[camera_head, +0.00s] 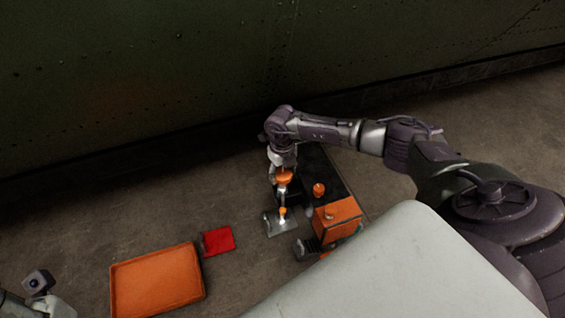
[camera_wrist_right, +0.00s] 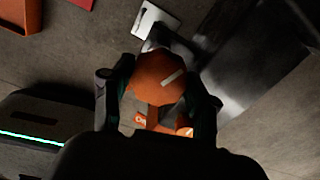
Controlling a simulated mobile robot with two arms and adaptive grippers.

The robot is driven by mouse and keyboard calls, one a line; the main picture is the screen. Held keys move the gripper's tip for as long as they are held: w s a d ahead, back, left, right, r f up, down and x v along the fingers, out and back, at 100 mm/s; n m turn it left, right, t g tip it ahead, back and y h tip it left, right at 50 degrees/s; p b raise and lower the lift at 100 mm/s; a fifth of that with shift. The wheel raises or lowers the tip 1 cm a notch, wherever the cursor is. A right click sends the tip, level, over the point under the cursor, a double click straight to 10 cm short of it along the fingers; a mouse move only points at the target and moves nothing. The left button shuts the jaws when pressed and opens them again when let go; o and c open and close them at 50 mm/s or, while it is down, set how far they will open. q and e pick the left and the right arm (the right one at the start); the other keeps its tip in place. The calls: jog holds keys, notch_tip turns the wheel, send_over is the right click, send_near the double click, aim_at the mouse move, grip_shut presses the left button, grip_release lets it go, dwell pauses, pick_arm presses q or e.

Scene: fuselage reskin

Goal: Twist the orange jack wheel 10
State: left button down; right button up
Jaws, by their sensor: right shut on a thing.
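The orange jack wheel (camera_wrist_right: 158,78) is a round orange knob with a pale line across its top. In the right wrist view it sits between the two dark fingers of my right gripper (camera_wrist_right: 158,100), which is shut on it. In the head view the wheel (camera_head: 284,176) shows below my right wrist, at the top of a slim jack (camera_head: 283,212) with orange and metal parts. My right gripper is partly hidden by its own arm there. At the lower left edge of the head view a piece of my left arm shows, but its fingers cannot be made out.
An orange box-shaped unit (camera_head: 337,219) stands right of the jack. An orange tray (camera_head: 157,281) and a red cloth-like square (camera_head: 218,240) lie on the floor to the left. A dark green riveted fuselage wall (camera_head: 150,70) runs behind. Floor between tray and wall is clear.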

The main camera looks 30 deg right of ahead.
aim_at(282, 172)
jog(key=shift+n, duration=1.1)
jog(key=o, duration=1.2)
jog(key=shift+c, duration=0.2)
notch_tip(282, 172, up, 12)
